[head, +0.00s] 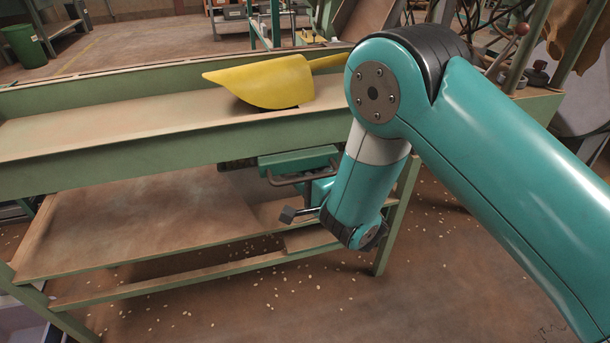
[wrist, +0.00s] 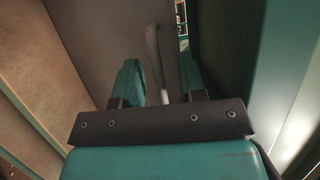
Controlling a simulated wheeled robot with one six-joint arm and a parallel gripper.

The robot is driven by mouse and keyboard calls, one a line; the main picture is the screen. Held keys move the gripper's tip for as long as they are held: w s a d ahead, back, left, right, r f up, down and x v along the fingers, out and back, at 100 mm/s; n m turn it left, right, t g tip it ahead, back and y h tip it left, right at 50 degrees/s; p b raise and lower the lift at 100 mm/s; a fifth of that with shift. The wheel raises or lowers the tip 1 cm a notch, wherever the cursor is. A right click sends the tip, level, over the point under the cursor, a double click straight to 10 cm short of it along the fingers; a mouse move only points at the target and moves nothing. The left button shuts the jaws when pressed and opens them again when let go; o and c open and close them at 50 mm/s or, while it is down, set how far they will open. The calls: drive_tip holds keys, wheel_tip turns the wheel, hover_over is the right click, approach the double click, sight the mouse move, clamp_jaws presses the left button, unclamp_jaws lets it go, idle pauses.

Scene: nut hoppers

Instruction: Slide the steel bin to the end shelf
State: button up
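In the wrist view my gripper (wrist: 164,72) has its two teal fingers apart, one on each side of a grey bar handle (wrist: 153,52). The bar lies nearer the left finger, and a gap shows beside the right finger. A dull brown-grey panel (wrist: 100,35) behind the handle looks like the steel bin's face. In the head view the handle (head: 300,179) shows under the bench, left of my forearm. The bin's body is hard to make out there. The end shelf cannot be told apart.
A green bench (head: 120,155) spans the view above the handle, with a yellow scoop (head: 265,85) on top. A brown lower shelf (head: 110,240) lies below it. The bench leg (head: 397,225) stands right of my wrist. Pale bits litter the open floor (head: 260,310) in front.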

clamp_jaws()
drive_tip(key=shift+d, duration=0.1)
idle(1.2)
